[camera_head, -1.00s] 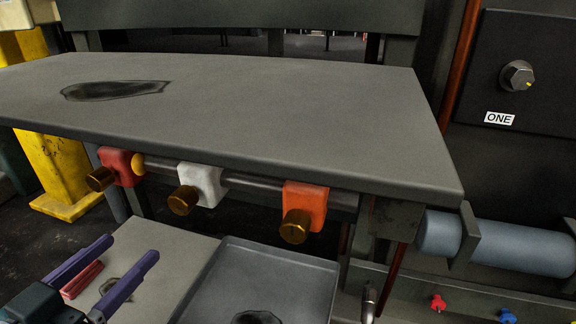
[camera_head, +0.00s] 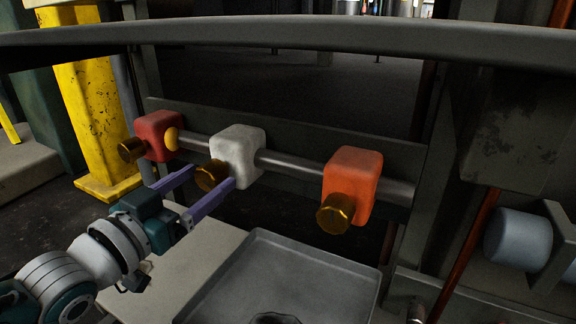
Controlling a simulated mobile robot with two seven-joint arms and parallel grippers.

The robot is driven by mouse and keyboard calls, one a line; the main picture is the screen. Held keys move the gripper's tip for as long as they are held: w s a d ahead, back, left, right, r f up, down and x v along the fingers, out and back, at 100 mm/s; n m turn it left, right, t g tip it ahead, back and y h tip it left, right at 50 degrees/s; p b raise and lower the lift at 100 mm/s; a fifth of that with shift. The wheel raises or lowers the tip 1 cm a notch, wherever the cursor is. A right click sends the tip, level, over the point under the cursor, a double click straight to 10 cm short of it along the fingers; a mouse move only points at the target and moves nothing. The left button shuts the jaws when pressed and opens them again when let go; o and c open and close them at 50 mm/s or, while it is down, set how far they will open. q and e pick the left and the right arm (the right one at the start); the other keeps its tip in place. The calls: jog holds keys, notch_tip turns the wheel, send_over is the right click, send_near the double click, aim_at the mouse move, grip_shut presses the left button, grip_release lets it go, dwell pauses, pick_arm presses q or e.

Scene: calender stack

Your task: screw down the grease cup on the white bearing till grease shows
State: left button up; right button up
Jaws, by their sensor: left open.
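The white bearing (camera_head: 238,150) sits on a horizontal grey shaft (camera_head: 290,163) under the table top. Its brass grease cup (camera_head: 211,175) faces the front left. My left gripper (camera_head: 211,178) is open, with one purple finger on each side of this cup. I cannot tell whether the fingers touch it. No grease shows on the visible part of the white bearing. My right gripper is not in view.
A red bearing (camera_head: 157,133) with a brass cup is to the left, and an orange bearing (camera_head: 352,174) with a brass cup is to the right. A grey tray (camera_head: 225,278) lies below. The table edge (camera_head: 300,30) passes above.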

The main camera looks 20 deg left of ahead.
pick_arm(q)
grip_shut()
dwell(0.7)
